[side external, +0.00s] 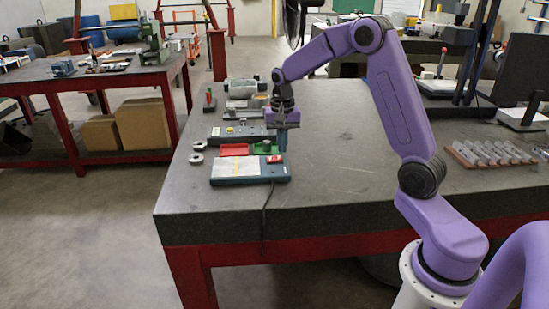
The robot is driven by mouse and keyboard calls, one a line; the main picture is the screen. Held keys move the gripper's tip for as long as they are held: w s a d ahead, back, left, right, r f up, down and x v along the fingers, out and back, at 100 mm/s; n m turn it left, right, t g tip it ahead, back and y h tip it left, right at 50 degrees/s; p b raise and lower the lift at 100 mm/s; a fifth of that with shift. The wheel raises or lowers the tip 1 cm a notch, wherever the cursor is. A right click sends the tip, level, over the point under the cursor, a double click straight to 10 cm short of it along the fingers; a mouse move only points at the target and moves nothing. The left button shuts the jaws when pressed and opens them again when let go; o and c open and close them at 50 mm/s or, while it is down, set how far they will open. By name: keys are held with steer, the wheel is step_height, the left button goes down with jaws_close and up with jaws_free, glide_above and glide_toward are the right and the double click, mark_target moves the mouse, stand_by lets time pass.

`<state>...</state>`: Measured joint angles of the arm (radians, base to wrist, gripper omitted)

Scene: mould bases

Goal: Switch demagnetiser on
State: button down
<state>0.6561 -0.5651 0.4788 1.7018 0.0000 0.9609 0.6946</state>
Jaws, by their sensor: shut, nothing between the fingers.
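The demagnetiser appears to be the low blue-grey box (222,182) with a pale top plate, lying near the left front part of the dark table. A small red switch (274,159) sits at its right rear corner; its on or off position is too small to tell.
A red tray (234,151) and a green tray (266,146) lie right behind the box. Round metal rings (197,158) lie to the left. A rack of metal cylinders (490,152) stands at the right. The table's middle (350,160) is clear.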

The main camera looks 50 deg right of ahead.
steer(key=shift+f, duration=1.15)
stand_by(1.0)
steer(key=shift+r, duration=3.55)
steer(key=s+a+r+n, duration=0.1)
steer(key=s+a+n, duration=0.9)
steer(key=s+a, duration=0.5)
steer(key=s+a+f+n, duration=0.2)
steer(key=s+n, duration=0.9)
steer(key=s, duration=0.7)
steer(key=shift+s+f+n, duration=0.15)
steer(key=shift+s+n, duration=0.1)
steer(key=shift+n, duration=0.05)
